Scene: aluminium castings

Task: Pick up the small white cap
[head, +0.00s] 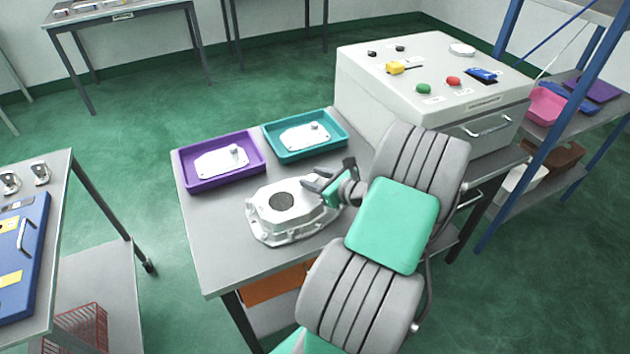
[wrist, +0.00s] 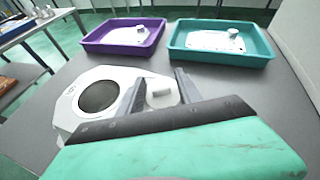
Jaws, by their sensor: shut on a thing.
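The small white cap (wrist: 162,94) shows in the wrist view between the two dark fingers of my gripper (wrist: 160,82). My gripper is shut on it, at the right-hand side of a large pale casting (wrist: 72,106) with a round dark opening. In the head view my gripper (head: 328,180) is low over the right end of the same casting (head: 266,222). The cap cannot be made out there, hidden by the fingers. I cannot tell whether the cap still touches the casting.
A purple tray (head: 187,183) and a teal tray (head: 277,153) at the table's back each hold a white plate with a small knob. A large grey machine box (head: 380,95) with buttons stands to the right. Bare tabletop (head: 222,262) lies at the front left.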

